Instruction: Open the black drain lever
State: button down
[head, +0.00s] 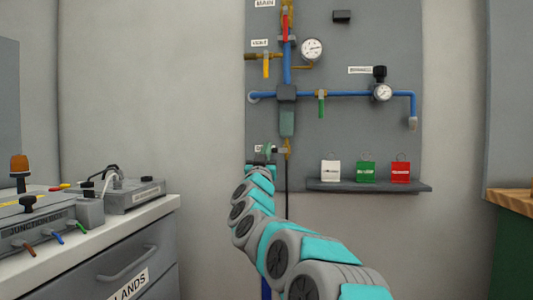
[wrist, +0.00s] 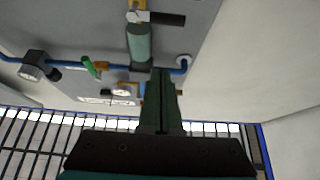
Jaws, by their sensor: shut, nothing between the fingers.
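The black drain lever (wrist: 167,19) shows near the top of the wrist view, sticking out sideways from its small valve (wrist: 137,16) below the grey-green filter bowl (wrist: 139,44). In the head view the brass drain valve (head: 287,148) sits under the bowl (head: 287,122), and the lever is small and partly hidden near my gripper. My gripper (head: 262,164) is just below and left of that valve in the head view. Its fingers (wrist: 161,75) are shut and empty in the wrist view. I cannot tell whether they touch the lever.
The grey panel carries a blue pipe (head: 340,94), a yellow lever (head: 266,66), a green lever (head: 321,104), a red lever (head: 285,27) and gauges (head: 312,49). A shelf (head: 368,186) with tags stands right of my arm. A counter (head: 110,230) with equipment is at left.

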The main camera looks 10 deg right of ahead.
aim_at(275, 150)
jog(key=shift+p+x, duration=0.65)
jog(key=shift+x, duration=3.15)
jog(key=shift+w+d+f+b, duration=0.15)
jog(key=shift+f+b, duration=0.1)
jog(key=shift+f, duration=0.45)
jog(key=shift+w+a+f+b, duration=0.15)
jog(key=shift+f+b, duration=0.15)
jog(key=shift+f, duration=0.35)
jog(key=shift+w+d+f+b, duration=0.15)
jog(key=shift+f+b, duration=0.1)
jog(key=shift+f, duration=0.45)
